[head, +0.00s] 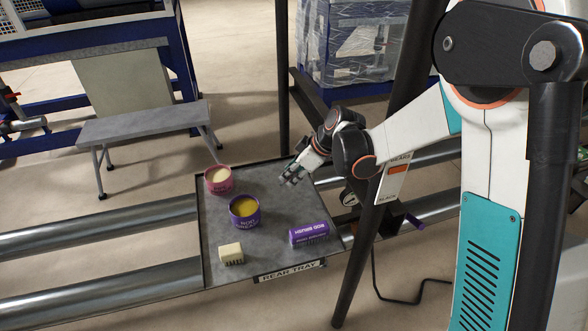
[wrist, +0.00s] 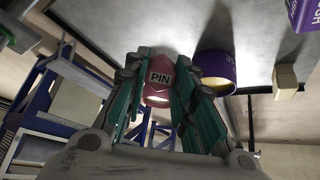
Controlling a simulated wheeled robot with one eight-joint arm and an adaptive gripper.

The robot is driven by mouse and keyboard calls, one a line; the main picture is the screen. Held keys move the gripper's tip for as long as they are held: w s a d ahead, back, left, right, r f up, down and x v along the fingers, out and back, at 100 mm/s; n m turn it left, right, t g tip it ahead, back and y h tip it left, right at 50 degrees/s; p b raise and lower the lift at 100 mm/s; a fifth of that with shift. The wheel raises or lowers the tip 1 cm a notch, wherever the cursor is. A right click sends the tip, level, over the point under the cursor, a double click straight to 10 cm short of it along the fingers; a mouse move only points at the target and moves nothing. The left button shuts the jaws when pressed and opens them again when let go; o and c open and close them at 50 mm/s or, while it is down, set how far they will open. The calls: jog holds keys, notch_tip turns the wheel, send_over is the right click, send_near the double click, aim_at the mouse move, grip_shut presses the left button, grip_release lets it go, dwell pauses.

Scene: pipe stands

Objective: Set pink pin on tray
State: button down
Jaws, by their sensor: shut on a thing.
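The pink tin (head: 218,180), with pale cream contents, stands upright at the back left corner of the grey tray (head: 275,193). My gripper (head: 290,175) is over the tray's back right part, to the right of the pink tin and apart from it in the head view. In the wrist view the pink tin (wrist: 160,75) shows its PIN label in line with the gap between my fingers (wrist: 158,85). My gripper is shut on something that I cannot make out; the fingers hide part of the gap.
On the tray stand a purple rod grease tin (head: 245,212) with yellow contents, a purple box (head: 309,234) at the front right and a cream block (head: 231,254) at the front left. A dark post (head: 372,235) rises beside the tray's right edge. Pipes (head: 100,233) run alongside.

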jog(key=shift+f+b, duration=1.6)
jog(key=shift+f, duration=1.1)
jog(key=shift+f, duration=0.3)
jog(key=c, duration=1.2)
grip_release()
jog(key=shift+c, duration=0.2)
jog(key=v, duration=0.7)
jog(key=shift+r, duration=0.2)
jog(key=shift+d, duration=0.1)
